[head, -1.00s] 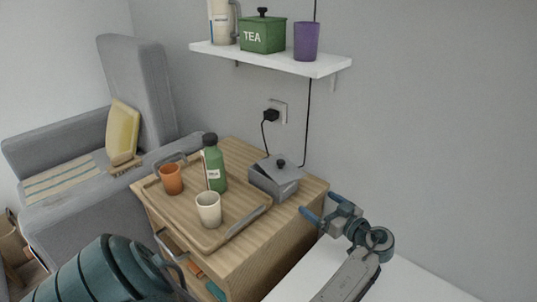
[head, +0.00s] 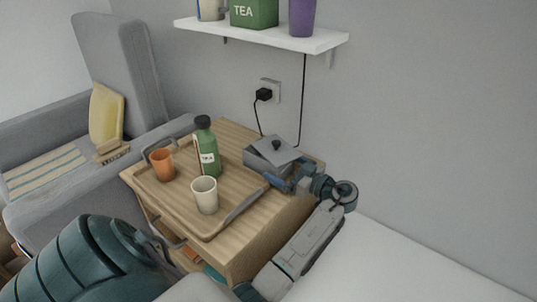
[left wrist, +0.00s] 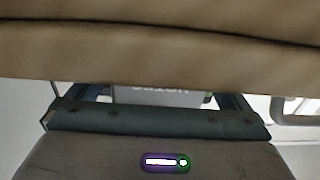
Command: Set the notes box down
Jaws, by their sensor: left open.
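The notes box (head: 262,160) is a grey box with a grey lid and dark knob. It sits at the back right of the wooden cabinet top, beside the tray. My left gripper (head: 284,179) is open at the near right side of the box and hides part of it. In the left wrist view, a grey face of the box (left wrist: 158,96) with upside-down lettering shows between the open fingers. I cannot tell whether the fingers touch it. My right gripper is not in view.
The wooden tray (head: 222,221) holds a green bottle (head: 208,157), an orange cup (head: 163,166) and a white cup (head: 205,196). A wall shelf (head: 290,41) hangs above. A black plug (head: 264,95) and cord are behind the box. The white surface (head: 400,265) at right is clear.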

